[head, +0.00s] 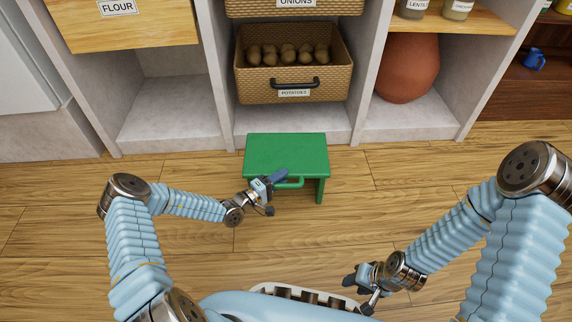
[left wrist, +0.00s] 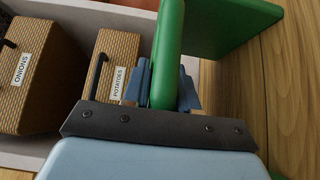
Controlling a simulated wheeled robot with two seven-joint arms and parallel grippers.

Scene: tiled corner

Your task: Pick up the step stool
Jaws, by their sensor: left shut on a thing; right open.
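The green step stool (head: 286,153) stands on the wooden floor in front of the middle shelf bay. It has a flat top, legs and a green handle at its near side. My left gripper (head: 281,178) is at that near side, shut on the stool's handle. In the left wrist view, the jaws (left wrist: 172,85) sit on both sides of a green bar, with the stool's green panel (left wrist: 225,30) beyond it. My right gripper (head: 358,280) is open and empty, low over the floor to the right of the stool and nearer to me.
Behind the stool are shelf bays with a potato basket (head: 293,62), an onion basket (head: 285,7), a flour drawer (head: 125,28) and a clay pot (head: 407,68). A blue mug (head: 535,58) stands on a brown shelf at the right. The wooden floor (head: 60,225) around the stool is clear.

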